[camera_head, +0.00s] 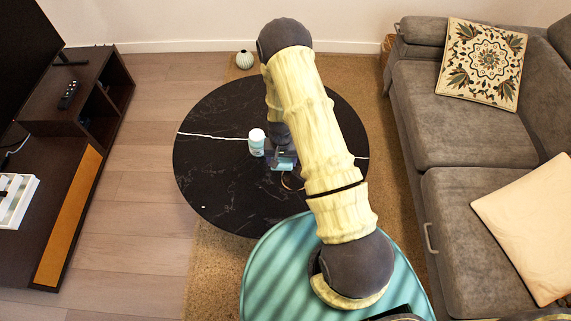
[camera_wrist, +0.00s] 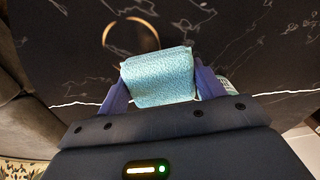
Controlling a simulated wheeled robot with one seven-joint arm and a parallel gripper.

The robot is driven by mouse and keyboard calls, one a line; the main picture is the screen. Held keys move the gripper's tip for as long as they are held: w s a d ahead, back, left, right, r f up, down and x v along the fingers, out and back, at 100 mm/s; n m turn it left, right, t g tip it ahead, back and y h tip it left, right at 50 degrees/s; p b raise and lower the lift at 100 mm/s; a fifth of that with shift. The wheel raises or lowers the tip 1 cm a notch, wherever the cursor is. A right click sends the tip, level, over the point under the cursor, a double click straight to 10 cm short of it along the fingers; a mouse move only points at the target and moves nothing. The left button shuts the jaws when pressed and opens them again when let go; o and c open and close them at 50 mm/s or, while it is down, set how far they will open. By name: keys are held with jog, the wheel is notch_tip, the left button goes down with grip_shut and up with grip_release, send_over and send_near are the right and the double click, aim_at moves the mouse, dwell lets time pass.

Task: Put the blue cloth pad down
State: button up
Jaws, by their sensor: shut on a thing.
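The light blue cloth pad (camera_wrist: 158,80) is between the two fingers of my gripper (camera_wrist: 160,72) in the wrist view. The fingers press on its left and right sides. In the head view the pad (camera_head: 286,163) shows as a small patch by my gripper (camera_head: 283,158), over the black marble round table (camera_head: 215,165). My arm hides part of the gripper there. I cannot tell whether the pad touches the tabletop.
A white jar with a blue-green label (camera_head: 256,143) stands on the table just left of my gripper. A thin brown ring (camera_wrist: 131,34) lies on the tabletop beyond the pad. A grey sofa (camera_head: 450,125) stands at right.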

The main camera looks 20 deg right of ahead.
jog(key=r, duration=0.3)
jog(key=w+r+n, duration=0.1)
jog(key=r, duration=0.2)
jog(key=w+r+n, duration=0.1)
jog(key=r, duration=0.2)
jog(key=shift+w+a+r, duration=0.1)
jog(key=shift+a, duration=0.05)
notch_tip(320, 180, up, 7)
jog(key=n, duration=0.1)
jog(key=shift+d+r+n, duration=0.2)
jog(key=shift+d+n, duration=0.1)
jog(key=shift+d, duration=0.1)
